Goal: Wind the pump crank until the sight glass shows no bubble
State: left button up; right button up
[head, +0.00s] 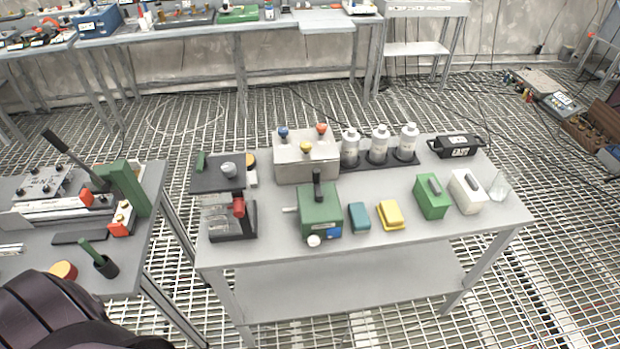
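A green box-shaped unit (319,207), which looks like the pump, stands near the front middle of the grey table. A black upright handle (317,184) rises from its back, and a pale rod sticks out to its left. A white round knob (314,241) sits low at its front; I cannot tell which part is the crank. A small blue patch shows at its lower right. No sight glass or bubble can be made out at this size. A dark part of my own arm fills the lower left corner. Neither gripper is in view.
On the same table (410,226) are a dark stand with a red knob (238,207), a steel box with coloured knobs (306,162), several grey bottles, a teal block (359,217), a yellow block (390,214) and green and white cases. The table's front strip is clear.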

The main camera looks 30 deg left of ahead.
aim_at(319, 196)
jog(key=k+j+z, duration=0.15)
jog(key=j, duration=0.35)
jog(key=k+j+z, duration=0.1)
jog(key=j, duration=0.4)
jog(key=k+j+z, duration=0.15)
jog(key=j, duration=0.3)
jog(key=k+j+z, duration=0.1)
jog(key=k+j, duration=0.15)
jog(key=j, duration=0.2)
jog(key=k+j+z, duration=0.15)
jog(key=j, duration=0.25)
jog(key=k+j+z, duration=0.1)
jog(key=k+j, duration=0.2)
jog(key=k+j+z, duration=0.15)
jog(key=j, duration=0.35)
jog(key=k, duration=0.1)
